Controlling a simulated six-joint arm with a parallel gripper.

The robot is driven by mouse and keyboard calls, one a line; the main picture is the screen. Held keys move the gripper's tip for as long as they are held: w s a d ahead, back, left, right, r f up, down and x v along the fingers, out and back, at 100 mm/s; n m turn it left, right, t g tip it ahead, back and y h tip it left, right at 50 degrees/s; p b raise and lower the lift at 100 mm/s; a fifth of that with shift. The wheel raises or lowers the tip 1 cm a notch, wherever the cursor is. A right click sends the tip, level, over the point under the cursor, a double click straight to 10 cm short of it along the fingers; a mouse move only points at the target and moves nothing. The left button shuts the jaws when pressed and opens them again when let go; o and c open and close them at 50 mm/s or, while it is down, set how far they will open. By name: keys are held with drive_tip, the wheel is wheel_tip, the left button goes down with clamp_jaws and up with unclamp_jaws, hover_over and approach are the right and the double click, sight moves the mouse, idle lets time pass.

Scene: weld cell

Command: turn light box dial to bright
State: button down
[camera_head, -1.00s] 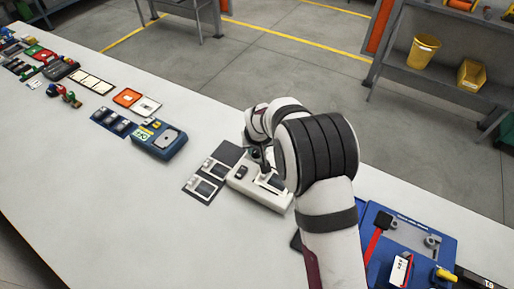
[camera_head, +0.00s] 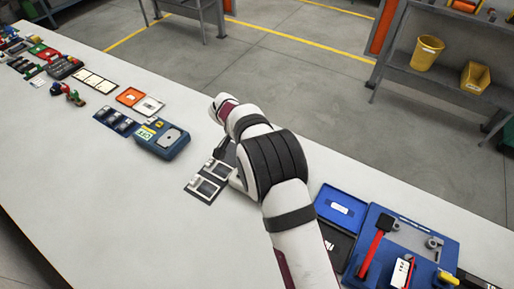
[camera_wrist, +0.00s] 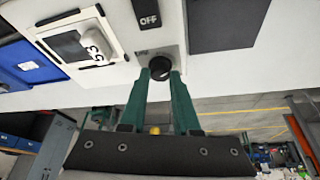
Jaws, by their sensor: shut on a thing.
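The dial's pointer and any bright mark cannot be made out. In the head view my arm hides nearly all of the light box and the gripper.
In the head view, a dark panel with grey plates (camera_head: 208,182) lies beside the light box. A blue instrument (camera_head: 162,139) is farther left. A blue tray (camera_head: 341,207) and a blue fixture with a red handle (camera_head: 410,255) stand right. The front of the table is clear.

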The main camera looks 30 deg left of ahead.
drive_tip(key=m+h, duration=0.1)
drive_tip(key=m, duration=0.2)
drive_tip(key=shift+a+f+m+g, duration=0.1)
drive_tip(key=shift+a+m+g, duration=0.05)
drive_tip(key=shift+m+g, duration=0.25)
drive_tip(key=shift+w+a+m+g+h, duration=0.1)
drive_tip(key=shift+m+g+h, duration=0.2)
drive_tip(key=shift+m, duration=0.55)
drive_tip(key=shift+a+m+g+h, duration=0.1)
drive_tip(key=shift+m+g+h, duration=0.15)
drive_tip(key=shift+m, duration=0.6)
drive_tip(key=c, duration=0.6)
unclamp_jaws()
drive_tip(key=shift+d, duration=0.1)
drive_tip(key=shift+c, duration=0.2)
drive_tip(key=r, duration=0.2)
drive_tip(key=d+r, duration=0.1)
drive_tip(key=r, duration=0.2)
drive_tip(key=shift+w+d, duration=0.1)
drive_tip(key=shift+w, duration=0.1)
drive_tip(key=w+d+r, duration=0.2)
drive_tip(key=d+r, duration=0.4)
drive_tip(key=d, duration=0.4)
drive_tip(key=shift+d, duration=0.15)
